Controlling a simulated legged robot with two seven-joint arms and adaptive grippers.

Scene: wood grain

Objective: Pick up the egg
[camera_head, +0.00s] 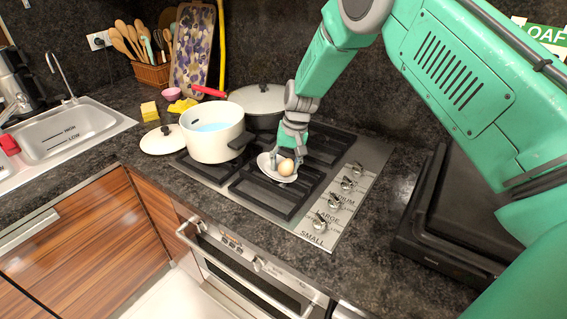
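The brown egg (286,167) sits on or just over a small white dish (266,164) on the stovetop. My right gripper (286,162) comes down from above, fingertips low at the dish and spread to either side of the egg. The fingers look open, with a small gap beside the egg; contact cannot be made out at this size. My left gripper is not in view.
A white pot (212,142) with blue contents stands on the stove (337,222) left of my gripper. A lidded pan (260,100) stands behind it. A loose lid (163,140) lies on the counter near the sink (70,132). A dark appliance (445,220) stands right.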

